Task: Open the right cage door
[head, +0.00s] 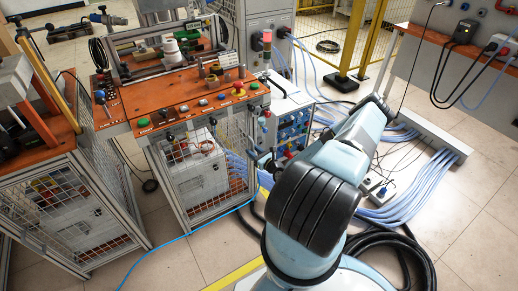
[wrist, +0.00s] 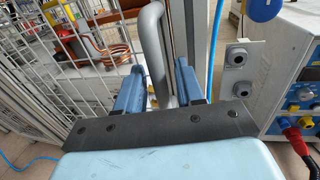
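The right cage door appears to be the wire-mesh front (head: 203,178) below the orange bench in the head view; it looks shut. In the wrist view its mesh (wrist: 75,40) fills the left. A grey curved handle (wrist: 153,38) stands upright at the middle of the wrist view, its lower end between my fingers. My gripper (wrist: 161,80) has two blue fingers, one on each side of the handle. They are apart, with small gaps beside the handle; I cannot tell whether either touches it. In the head view my gripper is hidden or too small to make out.
A grey post (wrist: 186,30) stands just right of the handle. The orange bench (head: 175,92) carries buttons and tools. Another mesh cage (head: 75,215) stands left. Blue hoses (head: 410,190) lie on the floor.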

